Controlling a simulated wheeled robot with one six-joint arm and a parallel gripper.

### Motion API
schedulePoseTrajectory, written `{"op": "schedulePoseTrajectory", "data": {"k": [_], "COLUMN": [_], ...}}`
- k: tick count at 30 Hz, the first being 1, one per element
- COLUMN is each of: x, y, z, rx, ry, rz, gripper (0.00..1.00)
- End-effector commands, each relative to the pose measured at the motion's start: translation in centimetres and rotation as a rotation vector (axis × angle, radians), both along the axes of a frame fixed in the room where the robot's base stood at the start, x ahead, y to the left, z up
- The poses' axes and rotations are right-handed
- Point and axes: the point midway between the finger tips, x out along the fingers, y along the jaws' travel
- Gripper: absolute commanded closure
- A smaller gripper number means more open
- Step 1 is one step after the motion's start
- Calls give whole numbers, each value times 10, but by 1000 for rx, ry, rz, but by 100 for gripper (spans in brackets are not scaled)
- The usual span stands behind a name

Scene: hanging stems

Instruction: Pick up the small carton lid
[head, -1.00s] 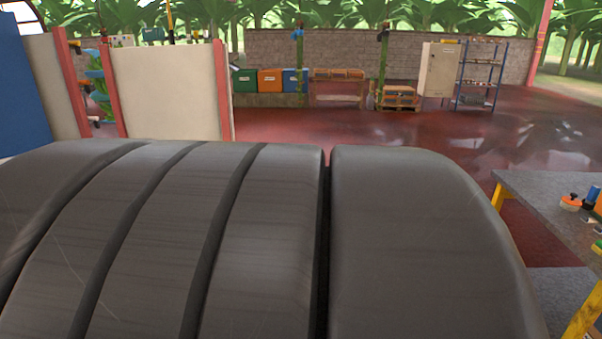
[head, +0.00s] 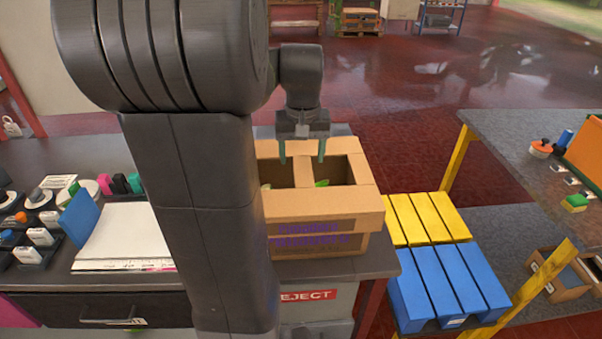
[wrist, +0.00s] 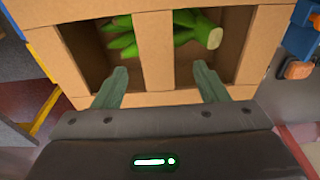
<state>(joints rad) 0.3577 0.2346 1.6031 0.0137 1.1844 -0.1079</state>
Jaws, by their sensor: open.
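The brown cardboard carton (head: 320,241) stands on the grey bench, with purple print on its front. Its top, which I take to be the lid (head: 367,205), has two openings with a bar between them. The lid also shows in the wrist view (wrist: 153,50), with green bananas (wrist: 180,35) visible through the openings. My gripper (head: 302,157) is over the top with its fingers apart and nothing held. In the wrist view, my gripper (wrist: 160,72) has one finger on each side of the middle bar. I cannot tell whether the fingertips touch the cardboard.
A white paper stack (head: 122,236) and several small tools lie on the bench left of my arm. A yellow and blue slatted pallet (head: 445,270) is right of the carton. A grey table (head: 510,140) with yellow legs stands further right.

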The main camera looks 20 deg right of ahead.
Motion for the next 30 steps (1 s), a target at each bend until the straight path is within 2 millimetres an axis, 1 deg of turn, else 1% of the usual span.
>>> {"op": "schedulePoseTrajectory", "data": {"k": [1, 3, 11, 19, 23, 29, 30], "x": [1, 2, 4, 10, 10, 11, 11], "y": [0, 0, -2, -6, -7, -7, -7], "z": [-10, -20, -39, -76, -83, -83, -83], "rx": [1, 1, 1, 1, 0, 0, 0], "ry": [4, 4, 3, 3, 1, 0, 0], "rz": [0, 0, 0, 0, 0, 1, 1], "gripper": [34, 34, 34, 34, 34, 34, 42]}}
